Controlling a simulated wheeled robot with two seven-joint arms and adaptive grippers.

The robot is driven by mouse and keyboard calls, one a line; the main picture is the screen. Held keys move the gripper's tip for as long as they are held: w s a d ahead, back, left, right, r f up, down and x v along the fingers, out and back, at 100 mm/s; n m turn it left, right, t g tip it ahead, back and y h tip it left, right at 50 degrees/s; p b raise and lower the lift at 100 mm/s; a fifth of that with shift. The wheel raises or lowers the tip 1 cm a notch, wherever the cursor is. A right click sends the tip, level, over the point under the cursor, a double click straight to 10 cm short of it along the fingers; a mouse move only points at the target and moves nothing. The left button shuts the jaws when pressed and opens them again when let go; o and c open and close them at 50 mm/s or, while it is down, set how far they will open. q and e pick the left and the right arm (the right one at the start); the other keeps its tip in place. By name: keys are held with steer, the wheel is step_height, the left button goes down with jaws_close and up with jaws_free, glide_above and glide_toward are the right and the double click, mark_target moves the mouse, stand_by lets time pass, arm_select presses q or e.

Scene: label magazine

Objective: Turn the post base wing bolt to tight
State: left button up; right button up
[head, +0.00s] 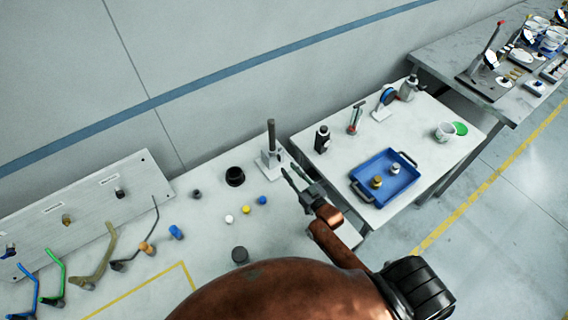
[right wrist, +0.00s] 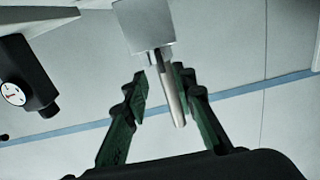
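A dark upright post (head: 271,134) stands in a pale post base (head: 268,166) near the back right of the long bench in the head view. My right gripper (head: 289,169) is just right of the post base, its two thin fingers pointing at it. In the right wrist view the gripper (right wrist: 163,82) is open, with a pale grey block (right wrist: 144,27) ahead. A light, flat bar (right wrist: 170,92) hangs from the block between the fingers, with gaps visible on both sides. I cannot tell whether this bar is the wing bolt. My left gripper is not in view.
A blue tray (head: 404,190) with small fittings stands on the side table to the right. A black ring (head: 235,176) and small coloured caps lie left of the post base. In the right wrist view a dark device with a gauge (right wrist: 13,94) is at left.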

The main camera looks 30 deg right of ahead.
steer(key=s, duration=0.5)
steer(key=shift+s+d, duration=0.2)
steer(key=shift+d, duration=0.15)
